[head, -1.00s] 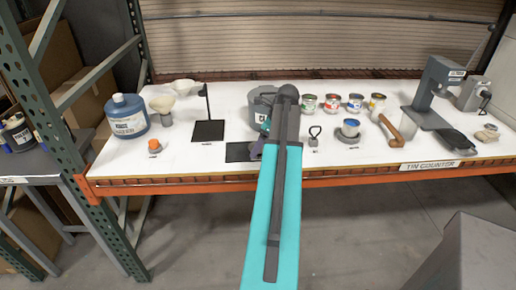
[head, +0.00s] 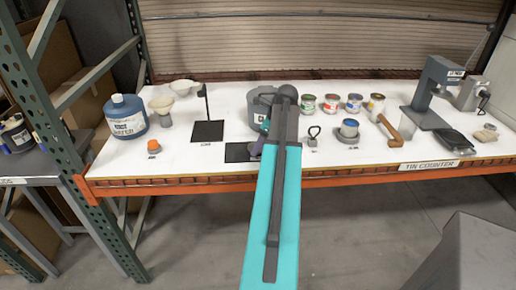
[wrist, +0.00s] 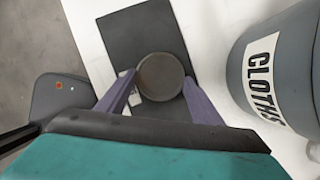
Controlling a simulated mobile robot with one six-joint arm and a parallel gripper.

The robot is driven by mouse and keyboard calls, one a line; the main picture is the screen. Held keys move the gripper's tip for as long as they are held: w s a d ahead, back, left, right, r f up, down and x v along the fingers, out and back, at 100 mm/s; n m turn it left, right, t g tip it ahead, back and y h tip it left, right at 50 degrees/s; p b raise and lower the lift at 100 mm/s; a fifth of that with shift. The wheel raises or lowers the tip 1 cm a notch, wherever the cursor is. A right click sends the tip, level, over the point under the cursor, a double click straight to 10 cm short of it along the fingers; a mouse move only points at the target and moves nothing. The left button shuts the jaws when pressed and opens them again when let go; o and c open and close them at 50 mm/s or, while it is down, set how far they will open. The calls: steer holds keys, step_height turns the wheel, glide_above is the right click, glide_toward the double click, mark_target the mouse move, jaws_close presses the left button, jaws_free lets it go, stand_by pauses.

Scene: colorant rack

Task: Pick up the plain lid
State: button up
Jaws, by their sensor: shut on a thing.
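The plain lid (wrist: 161,76) is a round, dull grey-brown disc in the wrist view. My gripper (wrist: 159,79) has its purple fingers on either side of the lid and is shut on it. The lid is over a black mat (wrist: 123,32); I cannot tell whether it rests on the mat or is just above it. In the head view my arm hides the lid, and only part of my gripper (head: 257,148) shows over the mat (head: 236,153).
A grey bin labelled CLOTHS (wrist: 287,65) stands close right of the lid. On the white counter (head: 190,165) are a blue jug (head: 126,118), several small tins, a wooden-handled tool (head: 390,130) and a grey stand (head: 432,95). The counter's front left is mostly clear.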

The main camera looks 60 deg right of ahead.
steer(key=shift+r, duration=0.15)
steer(key=shift+r+b, duration=0.6)
steer(key=shift+r, duration=0.85)
steer(key=s+b, duration=0.1)
steer(key=s, duration=0.4)
steer(key=s+r+b, duration=0.1)
steer(key=s, duration=0.4)
steer(key=s+b, duration=0.1)
steer(key=s, duration=0.5)
steer(key=shift+a+r, duration=0.35)
steer(key=shift+r, duration=0.05)
steer(key=shift+s, duration=0.15)
